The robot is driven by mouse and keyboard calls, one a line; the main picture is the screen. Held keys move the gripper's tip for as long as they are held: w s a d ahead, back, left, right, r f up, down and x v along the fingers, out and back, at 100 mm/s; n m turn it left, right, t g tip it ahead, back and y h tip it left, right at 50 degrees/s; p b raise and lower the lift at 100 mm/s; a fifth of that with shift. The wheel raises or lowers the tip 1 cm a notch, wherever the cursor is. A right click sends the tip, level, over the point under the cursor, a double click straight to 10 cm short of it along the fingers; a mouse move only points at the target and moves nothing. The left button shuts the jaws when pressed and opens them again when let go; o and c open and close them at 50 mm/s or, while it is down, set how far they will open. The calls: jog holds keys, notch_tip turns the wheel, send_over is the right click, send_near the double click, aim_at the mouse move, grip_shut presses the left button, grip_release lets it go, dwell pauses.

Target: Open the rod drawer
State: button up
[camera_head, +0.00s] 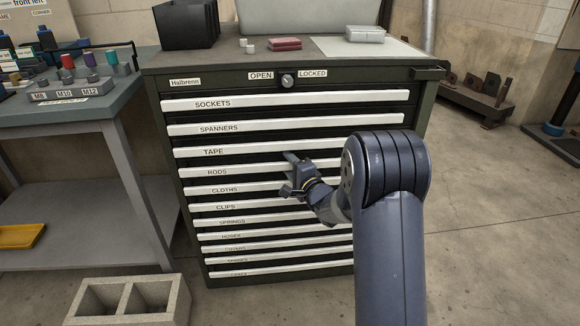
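A dark green drawer cabinet (424,110) stands in the middle with a stack of labelled drawers, each with a long white handle strip. The rod drawer (235,172), labelled RODS, is the fourth from the top and looks closed, flush with the others. My gripper (288,174) is in front of the cabinet at about the height of the RODS strip, right of its label. Its fingers look apart, one above the other, with nothing seen between them. Whether they touch the strip cannot be told. My arm hides the right ends of the RODS strip and the lower strips.
A lock knob (288,80) sits between OPEN and LOCKED labels on the cabinet top rail. A grey workbench (110,105) stands left, a concrete block (130,300) lies front left. The floor to the right (490,220) is clear.

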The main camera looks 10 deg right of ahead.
grip_shut()
jog(key=shift+s, duration=0.15)
dwell(0.4)
